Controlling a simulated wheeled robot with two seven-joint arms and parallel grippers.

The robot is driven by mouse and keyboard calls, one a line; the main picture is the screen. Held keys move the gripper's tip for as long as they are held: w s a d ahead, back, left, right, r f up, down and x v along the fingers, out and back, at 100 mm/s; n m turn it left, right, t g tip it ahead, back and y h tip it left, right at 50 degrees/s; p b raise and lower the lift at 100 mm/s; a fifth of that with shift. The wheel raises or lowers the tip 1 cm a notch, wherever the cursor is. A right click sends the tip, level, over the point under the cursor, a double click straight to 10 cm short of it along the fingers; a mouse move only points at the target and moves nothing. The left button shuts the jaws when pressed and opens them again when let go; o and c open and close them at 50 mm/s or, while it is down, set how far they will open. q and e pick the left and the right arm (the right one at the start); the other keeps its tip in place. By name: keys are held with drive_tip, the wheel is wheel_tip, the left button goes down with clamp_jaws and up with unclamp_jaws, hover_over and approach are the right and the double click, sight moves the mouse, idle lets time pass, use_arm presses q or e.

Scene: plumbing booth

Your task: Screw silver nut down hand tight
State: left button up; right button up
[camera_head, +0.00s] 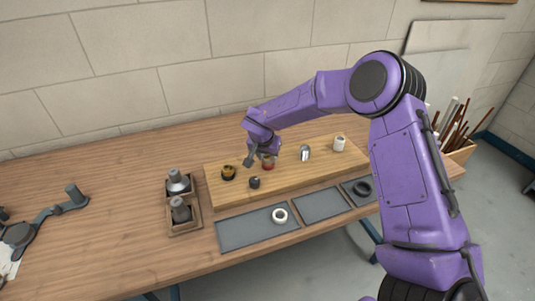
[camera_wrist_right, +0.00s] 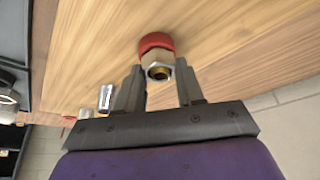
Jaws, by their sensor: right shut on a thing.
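The silver nut (camera_wrist_right: 156,60) shows in the wrist view as a hex nut around a brass-coloured end, right against a red collar (camera_wrist_right: 156,42) on the wooden board. My right gripper (camera_wrist_right: 160,80) has one finger on each side of the nut and is shut on it. In the head view the right gripper (camera_head: 262,156) is low over the middle of the board (camera_head: 300,178), at the red fitting (camera_head: 268,164). The gripper hides most of the nut there. The nut's threads and any gap under it cannot be made out. My left gripper is not in view.
On the board stand a brass and black fitting (camera_head: 228,173), a dark knob (camera_head: 254,183), a silver piece (camera_head: 305,153) and a white fitting (camera_head: 339,144). Grey trays (camera_head: 240,236) lie in front, one with a white ring (camera_head: 280,215). A wooden crate (camera_head: 186,230) stands left.

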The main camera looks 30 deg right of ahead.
drive_tip(key=m+g+p, duration=0.1)
drive_tip(key=m, duration=0.2)
drive_tip(key=shift+w+h, duration=0.1)
drive_tip(key=shift+h, duration=0.2)
drive_tip(key=shift+m, duration=0.6)
drive_tip(key=shift+w+m+g+h+p, duration=0.1)
drive_tip(key=shift+m+g+h+p, duration=0.2)
drive_tip(key=shift+m+g+p, duration=0.55)
drive_tip(key=m, duration=0.2)
drive_tip(key=m+g, duration=0.1)
drive_tip(key=m, duration=0.1)
drive_tip(key=shift+f+b, duration=0.25)
drive_tip(key=shift+b, duration=0.1)
drive_tip(key=m+g, duration=0.1)
drive_tip(key=m, duration=0.2)
drive_tip(key=shift+w, duration=0.1)
drive_tip(key=o, duration=1.7)
drive_tip(key=shift+o, duration=0.2)
drive_tip(key=shift+r, duration=0.1)
